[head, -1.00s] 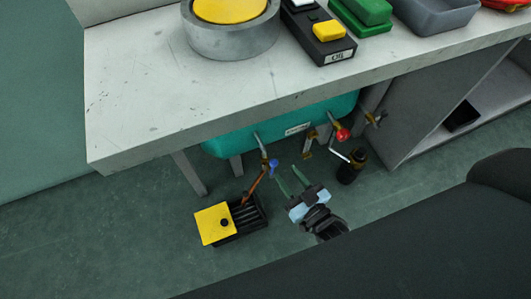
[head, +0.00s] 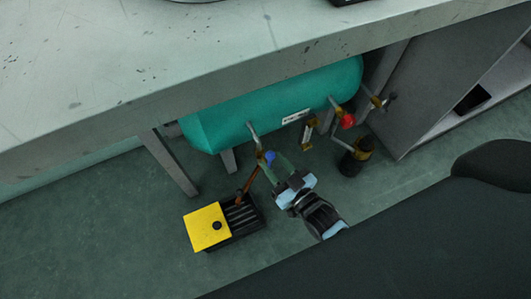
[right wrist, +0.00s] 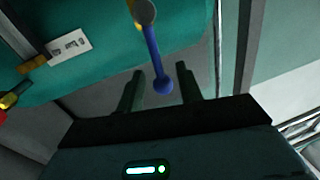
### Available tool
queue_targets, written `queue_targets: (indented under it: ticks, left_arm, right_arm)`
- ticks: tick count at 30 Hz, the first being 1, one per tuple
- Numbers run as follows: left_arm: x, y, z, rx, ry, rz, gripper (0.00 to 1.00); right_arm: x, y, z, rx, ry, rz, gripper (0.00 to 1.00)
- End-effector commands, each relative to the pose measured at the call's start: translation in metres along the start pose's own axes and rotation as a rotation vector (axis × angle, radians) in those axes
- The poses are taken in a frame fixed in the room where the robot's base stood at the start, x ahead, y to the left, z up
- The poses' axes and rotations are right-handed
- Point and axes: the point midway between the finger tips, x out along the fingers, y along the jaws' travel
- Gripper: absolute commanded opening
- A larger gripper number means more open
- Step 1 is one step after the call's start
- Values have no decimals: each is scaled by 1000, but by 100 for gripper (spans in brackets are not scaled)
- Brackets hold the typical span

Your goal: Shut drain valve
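A teal tank (head: 270,100) hangs under the workbench. A valve with a blue lever (head: 269,156) sits on a pipe at its left front, above a copper-coloured pipe that slopes to a black tray. A red-handled valve (head: 347,120) is at its right end. No readable label tells which is the drain valve. My right gripper (head: 275,167) is at the blue lever. In the right wrist view the fingers (right wrist: 159,88) are open, and the blue lever (right wrist: 154,60) hangs with its ball end between them, apparently touching neither. My left gripper is out of view.
The workbench top (head: 150,70) overhangs the tank. The black tray with a yellow cover (head: 207,227) stands on the floor left of my gripper. A dark bottle (head: 355,158) stands at the right, near a grey cabinet (head: 430,80). A bench leg (head: 170,163) is at the left.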

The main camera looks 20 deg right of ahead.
Motion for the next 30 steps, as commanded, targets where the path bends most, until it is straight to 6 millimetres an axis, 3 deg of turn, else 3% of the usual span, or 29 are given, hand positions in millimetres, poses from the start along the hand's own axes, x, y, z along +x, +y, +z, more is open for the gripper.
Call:
queue_targets:
  ticks: [9, 20, 28, 30]
  left_arm:
    - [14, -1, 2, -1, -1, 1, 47]
    - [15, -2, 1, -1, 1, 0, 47]
    - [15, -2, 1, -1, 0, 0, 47]
    - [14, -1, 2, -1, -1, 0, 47]
  right_arm:
    - [38, 0, 2, 0, -1, 0, 36]
    - [42, 0, 0, 0, -1, 0, 36]
    - [42, 0, 0, 0, 0, 0, 1]
    - [42, 0, 0, 0, 1, 0, 0]
